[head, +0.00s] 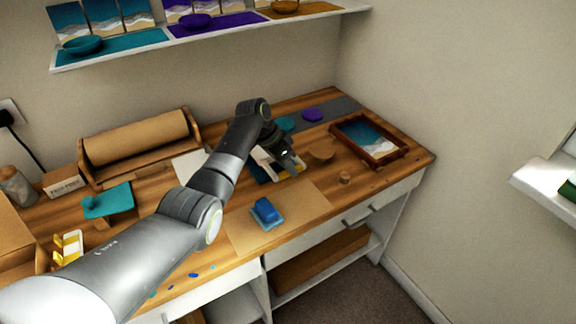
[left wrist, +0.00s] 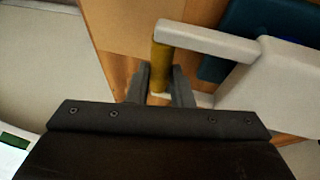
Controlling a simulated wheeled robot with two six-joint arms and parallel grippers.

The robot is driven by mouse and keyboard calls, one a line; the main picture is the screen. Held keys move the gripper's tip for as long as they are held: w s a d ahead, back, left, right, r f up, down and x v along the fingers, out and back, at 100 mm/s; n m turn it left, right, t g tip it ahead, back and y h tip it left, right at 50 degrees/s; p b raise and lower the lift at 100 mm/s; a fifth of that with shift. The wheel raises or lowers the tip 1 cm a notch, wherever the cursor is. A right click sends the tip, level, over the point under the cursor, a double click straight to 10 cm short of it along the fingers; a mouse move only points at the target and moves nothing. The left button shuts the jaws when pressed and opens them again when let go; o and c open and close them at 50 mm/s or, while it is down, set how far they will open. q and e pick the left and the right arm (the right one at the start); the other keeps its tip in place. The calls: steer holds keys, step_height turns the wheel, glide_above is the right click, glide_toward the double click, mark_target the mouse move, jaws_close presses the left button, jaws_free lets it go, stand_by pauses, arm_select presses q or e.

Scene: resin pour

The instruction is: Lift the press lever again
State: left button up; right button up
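The press shows in the left wrist view as a pale block (left wrist: 275,90) with a pale lever arm (left wrist: 210,40). A yellow grip (left wrist: 161,68) hangs from the arm's end. My left gripper (left wrist: 160,88) has one finger on each side of this grip, with little or no gap, and appears shut on it. In the head view my left gripper (head: 288,160) is at the press (head: 262,158), towards the back of the bench, and covers part of it. The lever's exact height is hard to tell. My right gripper is in neither view.
A framed wave picture (head: 372,138) lies right of the press. A blue block (head: 266,211) sits on a brown sheet (head: 300,208) in front. A paper roll (head: 137,137) stands back left. A shelf (head: 210,32) runs above. The bench's front right is mostly clear.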

arm_select(q)
jaws_close()
steer(key=shift+r, duration=0.1)
